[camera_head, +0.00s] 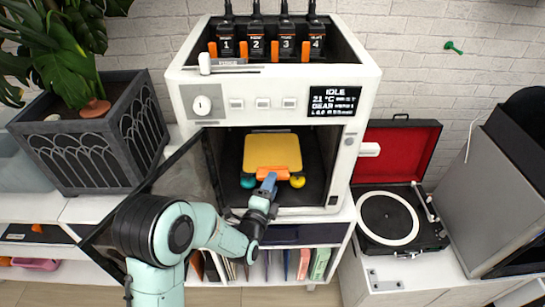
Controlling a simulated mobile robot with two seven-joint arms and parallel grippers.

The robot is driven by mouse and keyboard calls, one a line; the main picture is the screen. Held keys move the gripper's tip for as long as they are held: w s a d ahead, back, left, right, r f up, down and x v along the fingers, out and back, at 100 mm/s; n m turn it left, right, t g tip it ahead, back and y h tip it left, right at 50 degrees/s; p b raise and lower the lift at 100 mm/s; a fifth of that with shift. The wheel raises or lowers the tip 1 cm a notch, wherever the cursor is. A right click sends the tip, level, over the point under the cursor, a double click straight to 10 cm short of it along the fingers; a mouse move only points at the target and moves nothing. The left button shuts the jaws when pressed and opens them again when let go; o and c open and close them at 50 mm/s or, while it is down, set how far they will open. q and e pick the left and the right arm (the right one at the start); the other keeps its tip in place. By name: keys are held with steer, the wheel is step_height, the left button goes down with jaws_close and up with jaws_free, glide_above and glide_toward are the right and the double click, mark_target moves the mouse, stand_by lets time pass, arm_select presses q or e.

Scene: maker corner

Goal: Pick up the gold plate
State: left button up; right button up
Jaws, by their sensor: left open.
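The gold plate (272,148) lies flat inside the open chamber of the white machine (357,105). An orange piece (272,172) sits at its front edge; I cannot tell whether it is part of the plate. A teal round thing (248,181) and a yellow one (297,181) show beside the orange piece, below the plate. My left gripper (268,181) is open at the chamber's mouth, in front of the orange piece and overlapping it in the view. I cannot tell whether they touch. My right gripper is not in view.
The machine's dark door (185,178) stands swung open at left, behind my left arm. A planter (95,138) stands at left, a record player (395,215) and a grey box (480,195) at right. Books (303,262) fill the shelf below the machine.

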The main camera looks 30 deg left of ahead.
mark_target(278, 171)
arm_select(q)
steer(key=w, duration=0.4)
steer(key=w+a, duration=0.1)
steer(key=w, duration=0.1)
steer(key=shift+r+p, duration=0.1)
steer(key=shift+p, duration=0.3)
jaws_close()
